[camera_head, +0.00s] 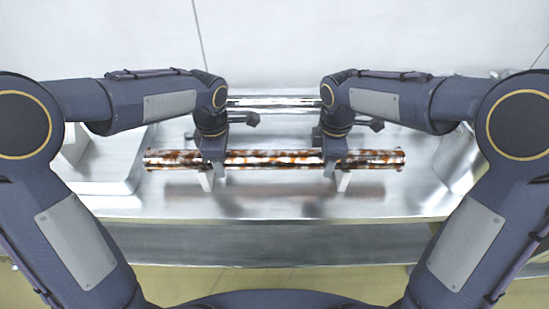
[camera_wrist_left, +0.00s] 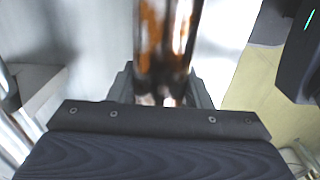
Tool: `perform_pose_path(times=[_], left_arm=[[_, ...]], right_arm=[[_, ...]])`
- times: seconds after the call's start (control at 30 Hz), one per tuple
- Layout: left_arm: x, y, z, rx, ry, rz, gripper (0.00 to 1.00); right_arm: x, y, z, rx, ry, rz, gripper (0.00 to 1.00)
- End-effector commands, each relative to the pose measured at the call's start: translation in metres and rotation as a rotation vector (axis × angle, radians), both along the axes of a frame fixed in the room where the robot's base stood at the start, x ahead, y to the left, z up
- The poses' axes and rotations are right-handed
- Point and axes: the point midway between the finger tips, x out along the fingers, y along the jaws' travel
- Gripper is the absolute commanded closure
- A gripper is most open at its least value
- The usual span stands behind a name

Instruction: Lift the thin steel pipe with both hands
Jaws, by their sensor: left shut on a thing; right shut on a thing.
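A rust-stained, shiny metal pipe (camera_head: 272,158) lies level from left to right in the head view. My left gripper (camera_head: 208,172) is shut on it towards its left end. My right gripper (camera_head: 340,172) is shut on it towards its right end. Both pipe ends stick out past the grippers. In the left wrist view the pipe (camera_wrist_left: 165,45) runs up from between the jaws, its near part hidden by the gripper body. I cannot tell whether the pipe touches the surface below.
A shiny metal table (camera_head: 270,203) spans the scene below the pipe. A plain silvery bar (camera_head: 273,102) lies behind the wrists, parallel to the pipe. A pale, box-like form (camera_head: 105,165) stands at the left. A pale wall (camera_head: 280,40) closes the back.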

Motion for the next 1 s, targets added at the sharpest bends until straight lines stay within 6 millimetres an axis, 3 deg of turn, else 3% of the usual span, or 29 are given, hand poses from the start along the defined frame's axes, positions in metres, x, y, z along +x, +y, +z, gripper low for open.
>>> perform_pose_path(times=[0.27,0.8,1.0], left_arm=[[0.001,0.000,0.013,-0.001,-0.004,0.000,1.00],[0.001,0.000,0.078,-0.001,-0.003,0.000,1.00],[0.001,0.000,0.091,-0.001,-0.003,0.000,1.00]], right_arm=[[0.001,0.000,0.013,0.001,-0.004,0.000,1.00],[0.001,0.000,0.078,0.001,-0.003,0.000,1.00],[0.001,0.000,0.091,0.001,-0.003,0.000,1.00]])
